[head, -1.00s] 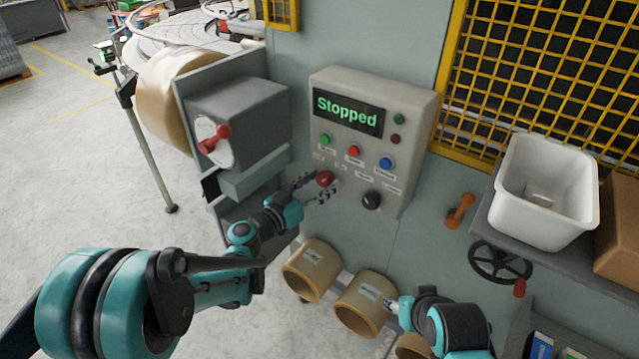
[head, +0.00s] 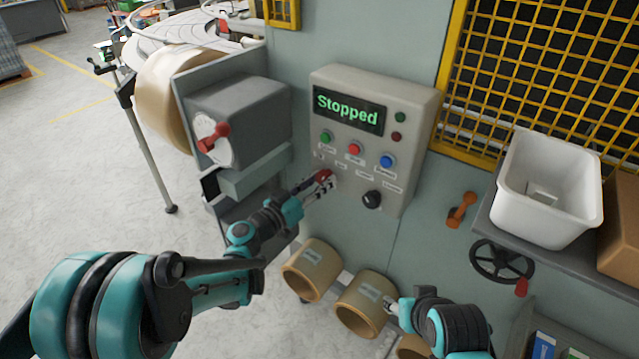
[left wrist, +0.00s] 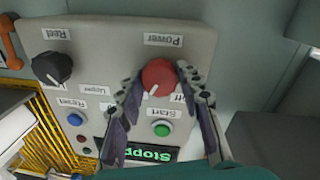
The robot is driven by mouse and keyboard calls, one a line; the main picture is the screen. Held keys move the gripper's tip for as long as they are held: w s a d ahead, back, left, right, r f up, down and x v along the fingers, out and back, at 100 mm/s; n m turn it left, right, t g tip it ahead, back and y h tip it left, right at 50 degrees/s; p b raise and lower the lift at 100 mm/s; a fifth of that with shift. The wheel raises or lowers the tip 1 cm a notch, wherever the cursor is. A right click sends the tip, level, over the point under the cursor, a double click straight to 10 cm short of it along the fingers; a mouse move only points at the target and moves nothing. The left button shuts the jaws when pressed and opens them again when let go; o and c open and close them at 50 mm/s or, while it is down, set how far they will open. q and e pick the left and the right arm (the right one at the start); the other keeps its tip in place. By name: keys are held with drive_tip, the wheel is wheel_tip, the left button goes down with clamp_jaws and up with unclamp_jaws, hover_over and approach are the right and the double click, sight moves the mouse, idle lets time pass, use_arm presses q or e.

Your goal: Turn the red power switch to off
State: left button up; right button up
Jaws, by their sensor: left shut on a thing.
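The red power switch (head: 324,175) is a round knob at the lower left of the grey control panel (head: 415,120). In the left wrist view the red knob (left wrist: 158,74) sits by the "Power" label, upside down there, with a white mark on its lower edge. A partly covered label ending in "ff" is beside it. My left gripper (head: 321,182) is shut on the knob, with one finger on each side. My right gripper (head: 392,305) is low, in front of the tan rolls; its fingers are too small to read.
The panel display (head: 347,111) reads "Stopped". Green, red and blue buttons sit above the knob, and a black knob (head: 372,199) is to its right. A grey box with a red handle (head: 213,138) stands at left. A white bin (head: 548,225) is on the right shelf.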

use_arm(q)
drive_tip(key=n+b, duration=0.1)
drive_tip(key=n, duration=0.2)
drive_tip(key=shift+f+n, duration=0.1)
drive_tip(key=shift+n, duration=0.3)
drive_tip(key=n+b, duration=0.1)
drive_tip(key=n, duration=0.2)
drive_tip(key=shift+n+t, duration=0.4)
drive_tip(key=n, duration=0.3)
drive_tip(key=shift+d+n+b, duration=0.1)
drive_tip(key=shift+n+b, duration=0.2)
drive_tip(key=shift+b, duration=0.1)
drive_tip(key=shift+n+t+y, duration=0.3)
drive_tip(key=shift+n, duration=1.3)
drive_tip(key=o, duration=1.1)
drive_tip(key=shift+o, duration=0.2)
drive_tip(key=shift+s, duration=0.1)
